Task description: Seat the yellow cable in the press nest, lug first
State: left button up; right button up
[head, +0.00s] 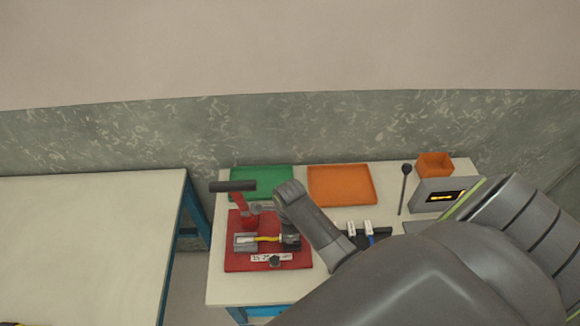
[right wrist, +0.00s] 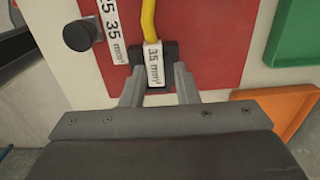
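The press has a red base plate (head: 235,262), a red lever with a black handle (head: 234,186), and a grey nest block (head: 245,241). The yellow cable (head: 268,239) lies across the press between the nest block and my right gripper (head: 289,241). In the right wrist view, the yellow cable (right wrist: 148,18) runs up and out of the top edge, with a white "35 mm²" tag (right wrist: 153,62) at its near end. The black fingertips of my right gripper (right wrist: 153,52) close on both sides of this end. The lug is not visible, so its seating cannot be told. My left gripper is out of view.
A green tray (head: 262,180) and an orange tray (head: 341,184) stand behind the press. White-tagged cables (head: 352,229) lie right of my wrist. A grey display unit (head: 437,196), an orange bin (head: 434,165) and a dark long-handled tool (head: 404,186) stand farther right. Another table (head: 90,240) is at left.

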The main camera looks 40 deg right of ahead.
jog(key=shift+s+a+f, duration=0.3)
jog(key=shift+s+f, duration=0.25)
jog(key=shift+w+r, duration=0.2)
jog(key=shift+r, duration=0.3)
jog(key=r, duration=0.7)
jog(key=shift+w+d+r+b, duration=0.25)
jog(key=shift+w+r+b, duration=0.05)
jog(key=shift+b, duration=0.05)
